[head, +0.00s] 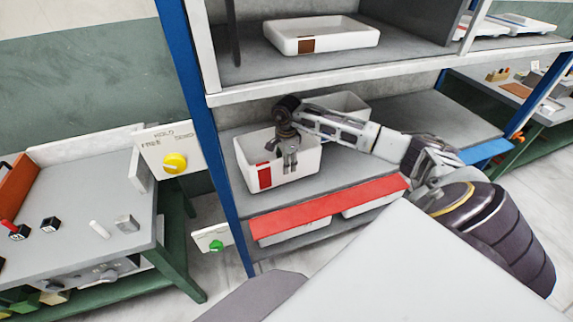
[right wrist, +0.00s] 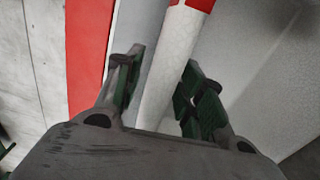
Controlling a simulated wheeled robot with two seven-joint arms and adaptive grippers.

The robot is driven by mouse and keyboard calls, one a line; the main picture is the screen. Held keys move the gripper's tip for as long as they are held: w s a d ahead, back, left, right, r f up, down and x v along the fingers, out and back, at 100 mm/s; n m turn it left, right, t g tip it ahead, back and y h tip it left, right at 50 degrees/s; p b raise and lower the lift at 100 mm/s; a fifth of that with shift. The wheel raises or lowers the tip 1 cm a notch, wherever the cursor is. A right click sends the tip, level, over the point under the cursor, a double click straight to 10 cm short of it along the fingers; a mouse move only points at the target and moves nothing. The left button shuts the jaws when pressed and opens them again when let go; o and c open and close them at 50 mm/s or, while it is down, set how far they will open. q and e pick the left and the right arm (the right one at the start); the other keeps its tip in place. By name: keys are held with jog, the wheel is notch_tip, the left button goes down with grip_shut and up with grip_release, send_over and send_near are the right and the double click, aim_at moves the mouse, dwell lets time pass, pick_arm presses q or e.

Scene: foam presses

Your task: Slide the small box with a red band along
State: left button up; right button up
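The small white open box with a red band (head: 265,177) stands on the middle shelf near its left end, the band on its front wall. My right gripper (head: 290,166) points down at that front wall. In the right wrist view, the open fingers of my right gripper (right wrist: 164,78) stand on either side of the box's white wall (right wrist: 165,95), with the red band at the top of the picture. A strip of grey shelf shows between the left finger and the wall; the right finger is on the box's inner side, close to the wall. My left gripper is not in view.
A red strip (head: 330,207) runs along the shelf's front edge, a blue strip (head: 487,151) farther right. Another pale box (head: 350,101) stands behind my arm. A blue post (head: 190,90) is left of the box. A tray with a brown band (head: 340,38) sits above.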

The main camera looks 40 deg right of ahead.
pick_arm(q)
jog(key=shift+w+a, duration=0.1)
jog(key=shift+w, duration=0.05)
pick_arm(e)
jog(key=shift+r, duration=3.2)
